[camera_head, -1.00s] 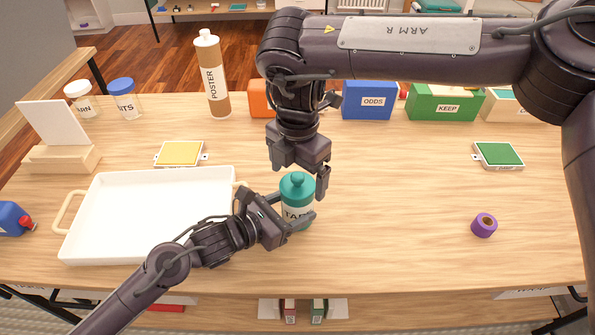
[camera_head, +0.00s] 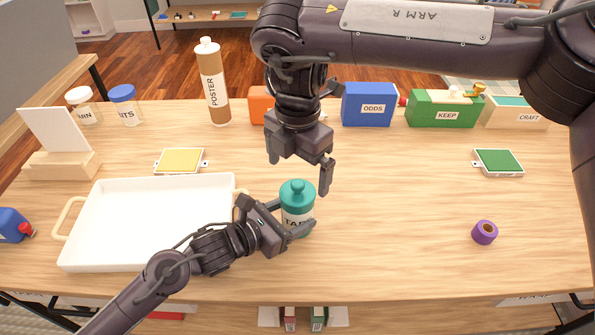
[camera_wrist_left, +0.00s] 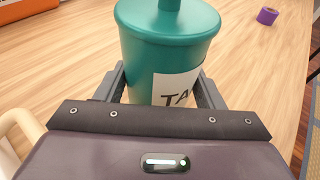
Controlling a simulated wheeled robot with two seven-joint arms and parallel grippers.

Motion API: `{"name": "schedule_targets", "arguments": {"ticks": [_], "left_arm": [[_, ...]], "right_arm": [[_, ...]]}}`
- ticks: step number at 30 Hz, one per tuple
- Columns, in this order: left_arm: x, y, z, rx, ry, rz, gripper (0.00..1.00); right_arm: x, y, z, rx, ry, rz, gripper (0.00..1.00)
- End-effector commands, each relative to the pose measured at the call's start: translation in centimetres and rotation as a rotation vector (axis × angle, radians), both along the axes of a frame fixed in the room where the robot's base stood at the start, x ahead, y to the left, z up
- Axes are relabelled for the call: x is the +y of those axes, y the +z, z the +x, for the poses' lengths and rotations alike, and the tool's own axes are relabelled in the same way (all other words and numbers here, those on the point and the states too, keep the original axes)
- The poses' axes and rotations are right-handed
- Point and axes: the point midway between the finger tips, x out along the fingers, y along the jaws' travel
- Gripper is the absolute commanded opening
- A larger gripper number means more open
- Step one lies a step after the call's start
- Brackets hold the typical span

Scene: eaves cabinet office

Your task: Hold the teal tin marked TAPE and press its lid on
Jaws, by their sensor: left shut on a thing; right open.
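The teal tin (camera_head: 298,222), with a white label partly reading TAPE, stands upright on the table right of the white tray. Its teal knobbed lid (camera_head: 297,192) sits on top and looks level; the left wrist view also shows the lid (camera_wrist_left: 168,22) on the tin (camera_wrist_left: 140,75). I cannot tell whether it is fully seated. My left gripper (camera_head: 289,219) is shut on the tin's body from the lower left, with a finger on each side. My right gripper (camera_head: 299,176) is open and empty, pointing down just above and behind the lid, apart from the knob.
The white tray (camera_head: 150,262) lies close on the left. A purple tape roll (camera_head: 484,232) and a green pad (camera_head: 498,162) are at the right. A yellow pad (camera_head: 180,160), POSTER bottle (camera_head: 213,85) and ODDS box (camera_head: 369,104) stand farther back.

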Motion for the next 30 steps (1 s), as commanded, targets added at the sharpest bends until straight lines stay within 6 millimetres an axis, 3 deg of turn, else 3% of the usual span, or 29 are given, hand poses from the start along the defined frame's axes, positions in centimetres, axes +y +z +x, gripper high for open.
{"name": "schedule_targets", "arguments": {"ticks": [15,25,30], "left_arm": [[0.0,0.0,0.0,0.0,0.0,0.0,0.28],[0.0,0.0,0.0,0.0,0.0,0.0,0.28],[0.0,0.0,0.0,0.0,0.0,0.0,0.28]], "right_arm": [[0.0,3.0,0.0,0.0,0.0,0.0,1.0],[0.0,3.3,0.0,0.001,0.001,0.001,1.0],[0.0,3.3,0.0,0.001,0.001,0.001,0.79]]}}
